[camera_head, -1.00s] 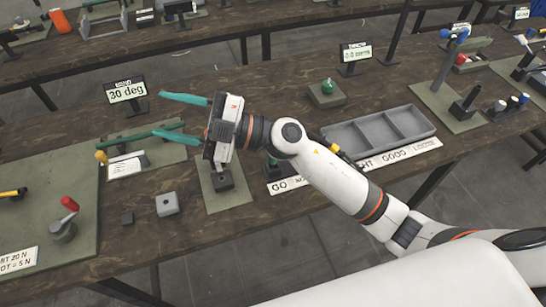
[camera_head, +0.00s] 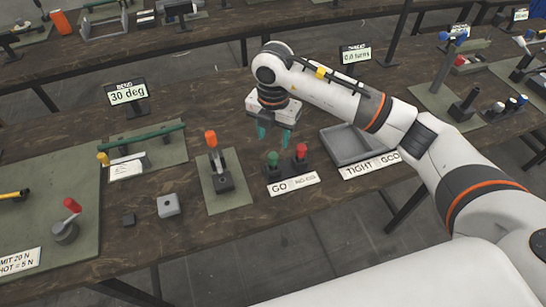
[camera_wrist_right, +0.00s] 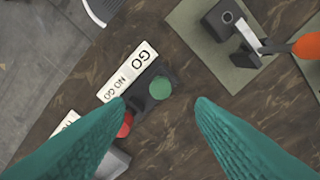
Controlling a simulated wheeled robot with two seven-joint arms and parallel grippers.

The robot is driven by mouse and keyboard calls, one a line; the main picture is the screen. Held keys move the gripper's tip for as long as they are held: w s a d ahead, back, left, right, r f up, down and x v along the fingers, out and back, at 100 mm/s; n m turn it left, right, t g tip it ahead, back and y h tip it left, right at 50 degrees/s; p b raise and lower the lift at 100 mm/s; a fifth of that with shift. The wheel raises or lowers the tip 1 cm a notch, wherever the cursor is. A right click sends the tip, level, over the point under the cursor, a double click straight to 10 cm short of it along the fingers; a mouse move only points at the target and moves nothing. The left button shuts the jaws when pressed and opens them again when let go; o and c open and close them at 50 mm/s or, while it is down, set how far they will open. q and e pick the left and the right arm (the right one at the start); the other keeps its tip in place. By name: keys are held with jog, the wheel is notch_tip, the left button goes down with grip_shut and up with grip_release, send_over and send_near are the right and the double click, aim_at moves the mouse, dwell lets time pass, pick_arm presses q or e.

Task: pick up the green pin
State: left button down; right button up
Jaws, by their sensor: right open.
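The green pin (camera_head: 272,159) stands upright in a dark block beside a red pin (camera_head: 301,151), behind the GO / NO-GO label. It also shows in the right wrist view as a round green top (camera_wrist_right: 160,87), seen from above. My right gripper (camera_head: 273,136) points down with teal fingers spread, above and just behind the green pin. In the wrist view the right gripper (camera_wrist_right: 160,102) is open and empty, with the green top between the fingertip lines. The red pin (camera_wrist_right: 125,125) is partly behind the left finger. My left gripper is not seen.
A grey tray (camera_head: 345,146) lies right of the pins, partly covered by my right arm. An orange-topped lever fixture (camera_head: 211,140) stands to the left on a green mat (camera_head: 225,200). A grey block (camera_head: 168,206) sits near the table's front edge.

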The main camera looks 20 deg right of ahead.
aim_at(273, 155)
notch_tip(273, 155, down, 3)
jog(key=shift+f+p, duration=0.15)
jog(key=shift+p, duration=0.15)
notch_tip(273, 155, down, 5)
jog(key=shift+s+a+r+p, duration=0.1)
jog(key=shift+p, duration=1)
jog(key=shift+f, duration=0.35)
jog(key=c, duration=1.1)
